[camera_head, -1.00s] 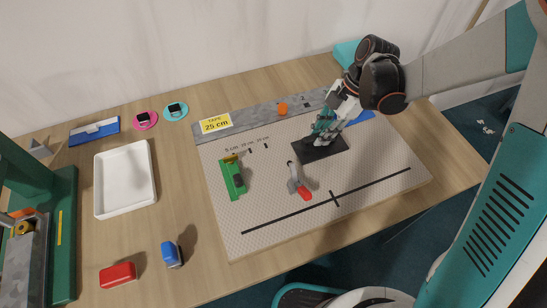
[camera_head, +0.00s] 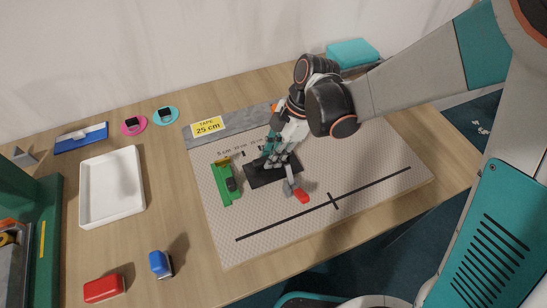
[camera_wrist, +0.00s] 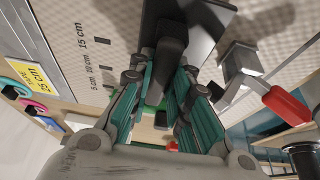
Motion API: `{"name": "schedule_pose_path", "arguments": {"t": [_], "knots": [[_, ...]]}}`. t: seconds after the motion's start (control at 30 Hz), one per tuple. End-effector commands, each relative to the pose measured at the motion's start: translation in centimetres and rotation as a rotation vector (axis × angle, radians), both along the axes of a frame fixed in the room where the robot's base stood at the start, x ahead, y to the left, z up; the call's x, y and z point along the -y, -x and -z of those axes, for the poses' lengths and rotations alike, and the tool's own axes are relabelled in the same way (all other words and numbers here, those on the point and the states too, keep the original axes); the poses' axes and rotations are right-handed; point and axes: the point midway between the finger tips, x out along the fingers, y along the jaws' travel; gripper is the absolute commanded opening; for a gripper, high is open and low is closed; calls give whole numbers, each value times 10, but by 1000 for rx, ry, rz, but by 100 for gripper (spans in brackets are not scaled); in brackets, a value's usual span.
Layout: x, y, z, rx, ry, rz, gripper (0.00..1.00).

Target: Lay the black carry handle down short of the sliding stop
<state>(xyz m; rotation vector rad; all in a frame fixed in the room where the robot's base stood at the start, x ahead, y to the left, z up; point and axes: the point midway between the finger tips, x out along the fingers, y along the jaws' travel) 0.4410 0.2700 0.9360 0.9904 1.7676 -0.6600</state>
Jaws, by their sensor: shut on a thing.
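My gripper (camera_head: 274,160) is shut on the black carry handle, whose upright grip (camera_wrist: 171,42) sits between the fingers in the wrist view. Its flat black plate (camera_head: 268,181) spreads below the fingers, over the perforated board. I cannot tell whether the plate touches the board. A green block with a black knob and yellow end (camera_head: 227,186), which looks like the sliding stop, stands just left of the plate. A narrow gap seems to separate them. In the wrist view only a bit of green shows beyond the fingers.
A grey clamp with a red handle (camera_head: 302,196) stands close to the plate's front right. Distance marks (camera_head: 243,153) run along the board's back, near the yellow tape label (camera_head: 208,125). The board's right half (camera_head: 375,160) is free. A white tray (camera_head: 83,190) stands left.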

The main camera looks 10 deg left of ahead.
Motion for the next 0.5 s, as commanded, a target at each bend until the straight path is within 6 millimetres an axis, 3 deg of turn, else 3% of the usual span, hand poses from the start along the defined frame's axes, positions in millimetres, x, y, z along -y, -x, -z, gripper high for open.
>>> {"name": "schedule_pose_path", "arguments": {"t": [0.4, 0.43, 0.47, 0.5], "knots": [[0, 0, 8, 0, 0, 0, 0], [0, 0, 9, 0, 0, 0, 20], [0, 0, 8, 0, 0, 0, 26], [0, 0, 8, 0, 0, 0, 26]]}}
